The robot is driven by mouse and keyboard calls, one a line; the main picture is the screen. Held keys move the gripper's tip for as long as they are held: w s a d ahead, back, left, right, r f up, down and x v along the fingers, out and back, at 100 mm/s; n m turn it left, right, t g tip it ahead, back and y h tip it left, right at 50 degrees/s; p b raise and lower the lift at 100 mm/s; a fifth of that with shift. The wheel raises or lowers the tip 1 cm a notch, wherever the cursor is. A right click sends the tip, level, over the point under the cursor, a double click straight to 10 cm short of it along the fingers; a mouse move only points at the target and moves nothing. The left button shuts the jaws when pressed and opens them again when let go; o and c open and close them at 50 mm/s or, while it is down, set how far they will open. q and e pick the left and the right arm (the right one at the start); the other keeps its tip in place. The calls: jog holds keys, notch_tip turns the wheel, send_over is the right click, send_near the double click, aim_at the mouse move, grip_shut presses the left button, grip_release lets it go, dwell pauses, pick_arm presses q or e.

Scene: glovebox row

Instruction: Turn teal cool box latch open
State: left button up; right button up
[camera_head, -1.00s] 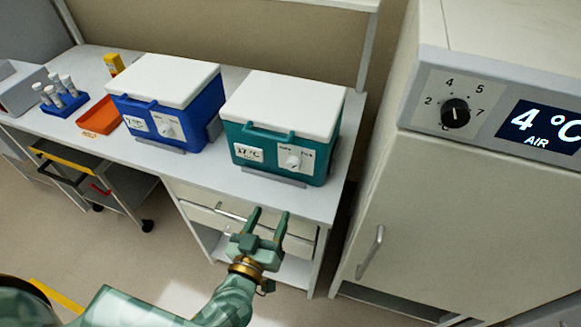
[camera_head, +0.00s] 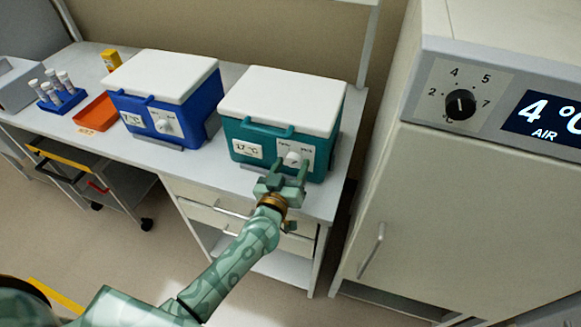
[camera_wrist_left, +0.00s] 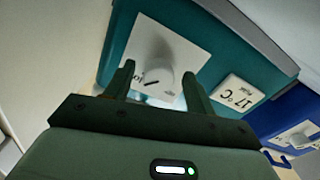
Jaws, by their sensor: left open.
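The teal cool box (camera_head: 270,139) with a white lid stands at the right end of the bench. Its white latch knob (camera_head: 292,159) sits on a white plate on the front, right of a 17 °C label. My left gripper (camera_head: 289,167) is open just in front of the latch. In the left wrist view, the latch (camera_wrist_left: 162,75) shows between and beyond the two fingers of the left gripper (camera_wrist_left: 161,82). I cannot tell whether the fingers touch it. The teal cool box (camera_wrist_left: 205,40) fills the middle of that view. My right gripper is not in view.
A blue cool box (camera_head: 165,110) with a similar latch stands to the left. Further left are an orange tray (camera_head: 97,112) and a blue tube rack (camera_head: 62,102). A tall cabinet (camera_head: 440,210) with a dial stands on the right.

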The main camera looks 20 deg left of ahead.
pick_arm(q)
jog(key=c, duration=1)
jog(key=shift+n, duration=0.4)
jog(key=n+p, duration=0.1)
jog(key=n, duration=0.2)
jog(key=n+p, duration=0.1)
jog(key=n, duration=0.3)
jog(key=shift+d+r+n, duration=0.1)
jog(key=shift+n, duration=0.2)
jog(key=n, duration=0.4)
jog(key=shift+n, duration=0.3)
jog(key=n, duration=0.4)
jog(key=shift+n, duration=0.4)
jog(key=shift+o, duration=0.2)
